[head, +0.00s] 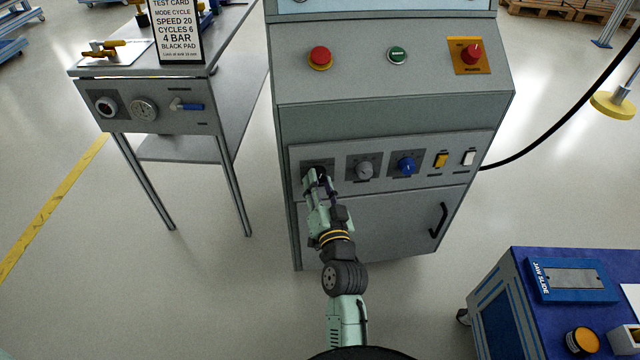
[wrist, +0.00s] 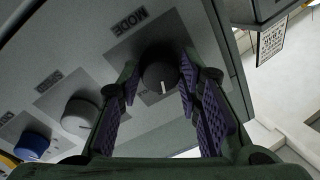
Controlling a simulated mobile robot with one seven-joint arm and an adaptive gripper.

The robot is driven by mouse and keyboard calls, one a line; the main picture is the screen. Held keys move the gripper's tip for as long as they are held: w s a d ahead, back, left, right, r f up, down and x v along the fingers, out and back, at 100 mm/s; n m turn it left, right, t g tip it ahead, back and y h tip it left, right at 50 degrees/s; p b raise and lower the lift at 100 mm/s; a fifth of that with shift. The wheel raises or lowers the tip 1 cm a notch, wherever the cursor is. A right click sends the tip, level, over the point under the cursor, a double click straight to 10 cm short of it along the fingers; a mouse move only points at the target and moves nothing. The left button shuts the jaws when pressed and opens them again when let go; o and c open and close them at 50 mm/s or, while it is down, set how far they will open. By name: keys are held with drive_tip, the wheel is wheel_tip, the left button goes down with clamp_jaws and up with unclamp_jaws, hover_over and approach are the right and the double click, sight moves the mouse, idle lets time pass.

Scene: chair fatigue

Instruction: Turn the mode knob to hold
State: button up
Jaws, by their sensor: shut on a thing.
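The black mode knob (wrist: 158,72) sits on a dark square plate under the word MODE, printed upside down in the wrist view. Its white pointer line faces down in that picture, away from the MODE label (wrist: 130,20). My gripper (wrist: 160,82) is shut on the knob, with one purple-padded finger on each side. In the head view my gripper (head: 317,180) is at the leftmost knob of the lower panel (head: 340,190) and hides most of it. Position markings around the knob cannot be read.
Right of it are a grey knob (head: 365,170), a blue knob (head: 406,166), a yellow switch (head: 441,160) and a white switch (head: 469,158). Above are a red button (head: 320,57), a green button (head: 397,55) and a red rotary switch (head: 471,54). A test card (head: 178,30) reads MODE CYCLE.

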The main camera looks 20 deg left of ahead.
idle(0.3)
drive_tip(key=o, duration=1.1)
drive_tip(key=shift+o, duration=0.2)
wheel_tip(320, 180, up, 10)
drive_tip(key=shift+r, duration=0.1)
